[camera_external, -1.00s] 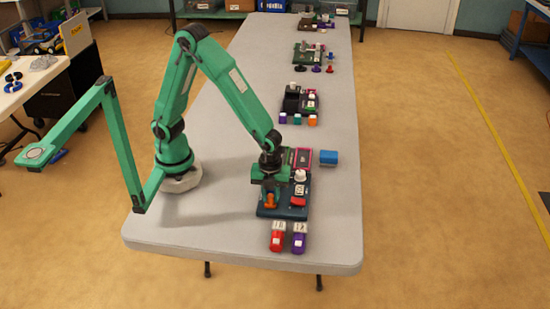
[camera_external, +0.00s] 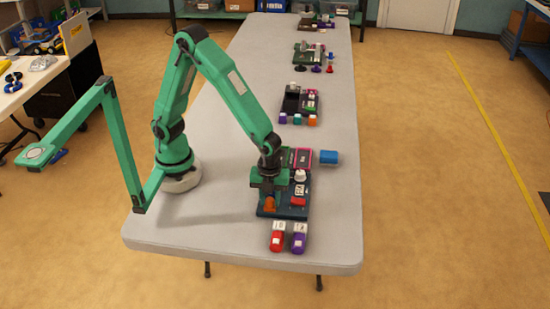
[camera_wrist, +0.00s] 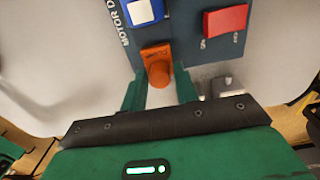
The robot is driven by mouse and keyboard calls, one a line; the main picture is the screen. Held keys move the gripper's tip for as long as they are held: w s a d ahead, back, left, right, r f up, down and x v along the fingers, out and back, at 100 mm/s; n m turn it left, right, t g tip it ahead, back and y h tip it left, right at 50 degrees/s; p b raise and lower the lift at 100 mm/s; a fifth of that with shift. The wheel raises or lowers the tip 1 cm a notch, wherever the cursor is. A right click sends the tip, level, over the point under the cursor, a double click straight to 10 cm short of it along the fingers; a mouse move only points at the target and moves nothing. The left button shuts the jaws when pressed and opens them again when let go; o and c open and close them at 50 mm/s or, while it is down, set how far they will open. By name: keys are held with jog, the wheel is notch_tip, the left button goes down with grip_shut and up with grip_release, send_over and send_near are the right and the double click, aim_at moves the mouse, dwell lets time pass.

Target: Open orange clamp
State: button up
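The orange clamp (camera_external: 269,204) is on the front left of the dark blue-green board (camera_external: 285,212). My gripper (camera_external: 268,195) is directly above and around the clamp in the external view. In the wrist view, my gripper's two green fingers (camera_wrist: 159,82) are apart, one on each side of the clamp. The gripper looks open; whether a finger touches the clamp is hard to tell.
A red switch (camera_wrist: 226,19) and a blue-framed white part (camera_wrist: 141,11) sit on the board close by. Red (camera_external: 277,242) and purple (camera_external: 298,243) blocks lie in front of it. The table's front left is clear.

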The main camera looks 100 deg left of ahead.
jog(key=shift+r, duration=0.1)
jog(key=shift+r, duration=2.9)
jog(key=shift+a+r+n, duration=0.25)
jog(key=shift+r+n, duration=0.05)
jog(key=shift+r, duration=0.1)
jog(key=s+a+r+n+t, duration=0.5)
jog(key=s+a+r+n, duration=0.7)
jog(key=n, duration=0.5)
jog(key=shift+s+r+t, duration=0.15)
jog(key=shift+r+t, duration=0.15)
jog(key=shift+r, duration=0.6)
